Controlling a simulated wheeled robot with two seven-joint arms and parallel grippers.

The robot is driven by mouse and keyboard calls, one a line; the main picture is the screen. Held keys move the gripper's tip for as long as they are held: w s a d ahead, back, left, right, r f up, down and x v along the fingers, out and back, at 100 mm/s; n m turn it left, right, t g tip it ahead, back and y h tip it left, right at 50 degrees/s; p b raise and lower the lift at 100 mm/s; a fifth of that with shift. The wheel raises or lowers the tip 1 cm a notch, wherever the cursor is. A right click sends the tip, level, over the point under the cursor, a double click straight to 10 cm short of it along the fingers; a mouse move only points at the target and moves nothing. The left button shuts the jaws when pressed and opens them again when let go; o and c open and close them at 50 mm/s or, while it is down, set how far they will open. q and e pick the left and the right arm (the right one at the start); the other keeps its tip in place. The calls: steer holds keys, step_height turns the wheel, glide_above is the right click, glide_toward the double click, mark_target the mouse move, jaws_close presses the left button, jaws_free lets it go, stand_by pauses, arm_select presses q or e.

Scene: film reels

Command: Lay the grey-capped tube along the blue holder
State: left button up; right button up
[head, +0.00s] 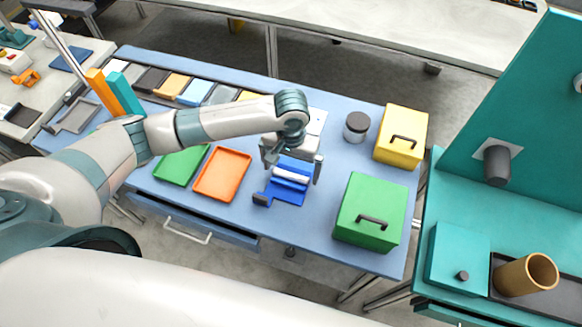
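The blue holder (288,196) lies on the blue table, with a dark block at its left front corner. A small white tube (290,177) lies lengthwise across the holder, at a slight slant, against a raised blue part. Its cap is too small to make out. My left gripper (293,172) is over the back of the holder, with its fingers spread wide, one beyond each end of the tube. The fingers do not appear to press on the tube. My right gripper is not in view.
An orange tray (222,175) and a green tray (181,164) lie left of the holder. A green box (371,205), a yellow box (402,135) and a dark-lidded jar (356,127) stand to the right. Bare table lies between the holder and the green box.

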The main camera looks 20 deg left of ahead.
arm_select(q)
steer(key=shift+r, duration=0.5)
step_height(320, 180, up, 16)
steer(key=b, duration=0.2)
steer(key=shift+r, duration=0.2)
stand_by(0.5)
stand_by(0.5)
